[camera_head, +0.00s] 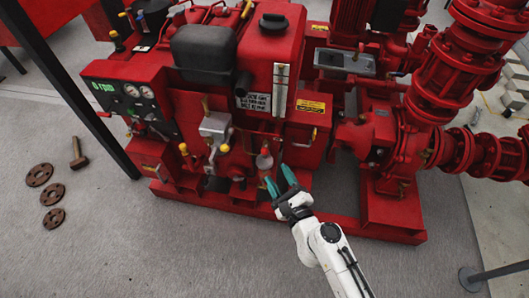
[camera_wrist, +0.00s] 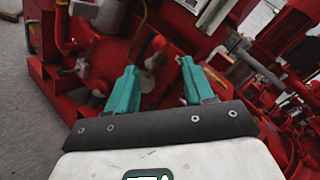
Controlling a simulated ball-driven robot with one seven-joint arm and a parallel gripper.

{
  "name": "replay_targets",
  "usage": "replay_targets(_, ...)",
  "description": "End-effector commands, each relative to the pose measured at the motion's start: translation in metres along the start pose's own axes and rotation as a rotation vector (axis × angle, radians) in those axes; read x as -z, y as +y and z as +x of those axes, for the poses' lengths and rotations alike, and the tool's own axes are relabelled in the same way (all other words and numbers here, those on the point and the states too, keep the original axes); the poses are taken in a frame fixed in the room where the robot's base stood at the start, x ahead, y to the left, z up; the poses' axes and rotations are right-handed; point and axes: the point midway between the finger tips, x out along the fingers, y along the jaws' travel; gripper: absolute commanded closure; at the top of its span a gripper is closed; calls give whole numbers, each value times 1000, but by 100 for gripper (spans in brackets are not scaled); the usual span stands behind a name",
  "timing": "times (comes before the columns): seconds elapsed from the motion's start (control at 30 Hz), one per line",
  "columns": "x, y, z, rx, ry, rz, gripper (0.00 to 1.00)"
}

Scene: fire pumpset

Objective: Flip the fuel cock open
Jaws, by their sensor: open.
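My gripper (camera_head: 279,178) is open and empty at the lower front of the red pumpset engine (camera_head: 270,55). Its two teal fingers point toward the engine, and in the wrist view the gripper (camera_wrist: 158,68) has a clear gap between them. A small clear bowl with a reddish part (camera_head: 264,160) sits just beyond the fingertips. In the wrist view a small pale metal fitting (camera_wrist: 81,67) shows left of the left finger. I cannot tell for sure which small fitting is the fuel cock, or how its lever stands.
A gauge panel (camera_head: 130,95) is at the engine's left. Red pump pipes (camera_head: 440,75) stand at the right. A dark post (camera_head: 70,90) crosses the left. Grey floor in front is free.

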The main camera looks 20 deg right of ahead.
Motion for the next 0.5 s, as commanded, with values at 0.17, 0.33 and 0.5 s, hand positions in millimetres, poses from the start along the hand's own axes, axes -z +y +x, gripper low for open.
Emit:
replay_targets(0.17, 0, -4, -1, -18, -33, 23, 48)
replay_targets(0.33, -3, -4, 18, -19, -35, 23, 48)
replay_targets(0.5, -4, -3, 50, -19, -36, 23, 48)
